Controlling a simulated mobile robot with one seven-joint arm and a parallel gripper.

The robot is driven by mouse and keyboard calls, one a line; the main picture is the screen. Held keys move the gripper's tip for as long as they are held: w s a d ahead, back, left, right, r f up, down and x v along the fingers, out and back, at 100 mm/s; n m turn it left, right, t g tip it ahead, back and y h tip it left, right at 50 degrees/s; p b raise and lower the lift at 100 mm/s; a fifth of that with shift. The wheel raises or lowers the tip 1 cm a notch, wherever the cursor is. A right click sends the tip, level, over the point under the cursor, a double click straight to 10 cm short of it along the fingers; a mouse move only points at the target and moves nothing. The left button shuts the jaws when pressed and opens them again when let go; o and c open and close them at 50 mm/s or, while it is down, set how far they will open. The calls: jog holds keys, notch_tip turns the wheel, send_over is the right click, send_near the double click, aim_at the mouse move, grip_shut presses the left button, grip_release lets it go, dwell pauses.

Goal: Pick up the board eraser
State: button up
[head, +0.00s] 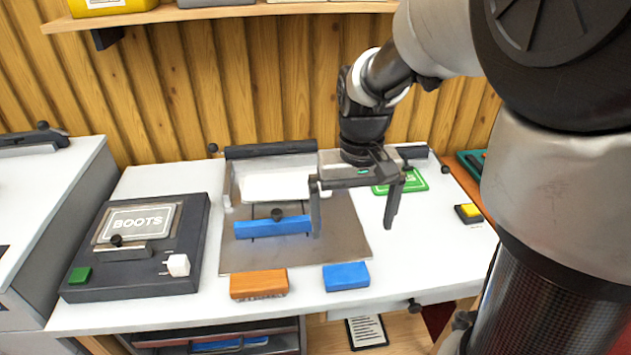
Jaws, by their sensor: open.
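A small blue block (346,276), which looks like the board eraser, lies flat at the front edge of the white bench, right of centre. An orange-brown block (259,284) with a rough, bristle-like lower side lies to its left, a short gap away. I cannot tell for certain from their looks which is the eraser. My gripper (353,231) is open and empty, its fingers pointing down. It is above the right part of the grey metal plate, farther back than the blue block and apart from it.
A metal plate (345,247) with a blue bar (272,227) and white block (285,187) fills mid-bench. A dark device marked BOOTS (135,288) stands left. A green card (414,183) and a yellow-and-black item (468,213) lie right. The bench's right front is clear.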

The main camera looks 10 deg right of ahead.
jog(key=b, duration=0.2)
send_over(347, 275)
jog(key=f, duration=1)
jog(key=shift+w+d+f, duration=0.1)
jog(key=shift+w, duration=0.2)
jog(key=f, duration=0.1)
jog(key=f+b, duration=0.1)
jog(key=f, duration=0.1)
jog(key=f+b, duration=0.1)
jog(key=f, duration=0.1)
jog(key=shift+s+f, duration=0.15)
jog(key=shift+s, duration=0.1)
jog(key=c, duration=1.2)
jog(key=shift+o, duration=0.2)
notch_tip(347, 275, up, 10)
jog(key=p, duration=0.3)
